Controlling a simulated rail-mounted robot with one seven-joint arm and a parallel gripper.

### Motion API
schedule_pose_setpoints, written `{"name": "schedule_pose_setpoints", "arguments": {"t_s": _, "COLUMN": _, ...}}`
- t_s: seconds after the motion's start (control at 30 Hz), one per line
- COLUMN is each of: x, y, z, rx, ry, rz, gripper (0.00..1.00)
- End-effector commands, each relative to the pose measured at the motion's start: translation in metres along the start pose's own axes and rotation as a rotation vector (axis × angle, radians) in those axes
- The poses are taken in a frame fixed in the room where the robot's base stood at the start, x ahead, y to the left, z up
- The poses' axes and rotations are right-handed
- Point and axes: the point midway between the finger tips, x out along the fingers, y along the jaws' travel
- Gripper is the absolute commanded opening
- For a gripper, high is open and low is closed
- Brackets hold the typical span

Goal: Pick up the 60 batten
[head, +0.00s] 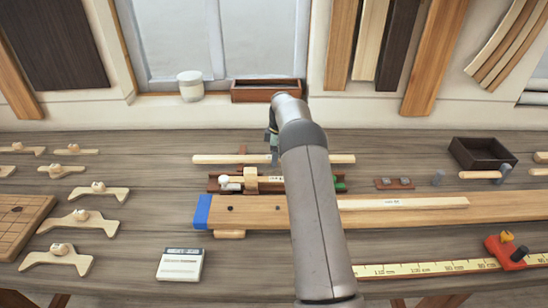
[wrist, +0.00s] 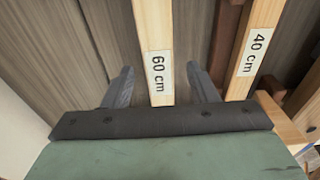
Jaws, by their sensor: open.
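The 60 batten (wrist: 153,40) is a pale wooden strip with a white "60 cm" label, running between my fingers in the wrist view. In the head view a long pale strip (head: 215,159), apparently the same batten, lies at the back of the bench, partly hidden by my arm. My gripper (wrist: 162,84) is open, with one dark finger on each side of the batten and a gap to both. In the head view my gripper (head: 273,148) is mostly hidden behind my arm, over this strip.
A "40 cm" batten (wrist: 250,52) lies parallel close on the right in the wrist view. In the head view a brown holder (head: 213,184) with small parts and a long plank (head: 262,214) are in front of the strip. A dark tray (head: 478,153) stands at right.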

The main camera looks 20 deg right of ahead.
Motion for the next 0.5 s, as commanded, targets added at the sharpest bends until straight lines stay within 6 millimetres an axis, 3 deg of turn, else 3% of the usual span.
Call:
{"name": "schedule_pose_setpoints", "arguments": {"t_s": 0.2, "x": 0.0012, "y": 0.0002, "z": 0.0000, "rx": 0.000, "ry": 0.000, "rz": 0.001, "gripper": 0.53}}
{"name": "schedule_pose_setpoints", "arguments": {"t_s": 0.27, "x": 0.0011, "y": 0.0002, "z": 0.0000, "rx": 0.000, "ry": 0.000, "rz": 0.001, "gripper": 0.39}}
{"name": "schedule_pose_setpoints", "arguments": {"t_s": 0.4, "x": 0.0010, "y": 0.0002, "z": 0.0000, "rx": 0.000, "ry": 0.000, "rz": 0.001, "gripper": 0.00}}
{"name": "schedule_pose_setpoints", "arguments": {"t_s": 0.5, "x": 0.0003, "y": 0.0004, "z": -0.0001, "rx": 0.000, "ry": 0.000, "rz": 0.002, "gripper": 0.00}}
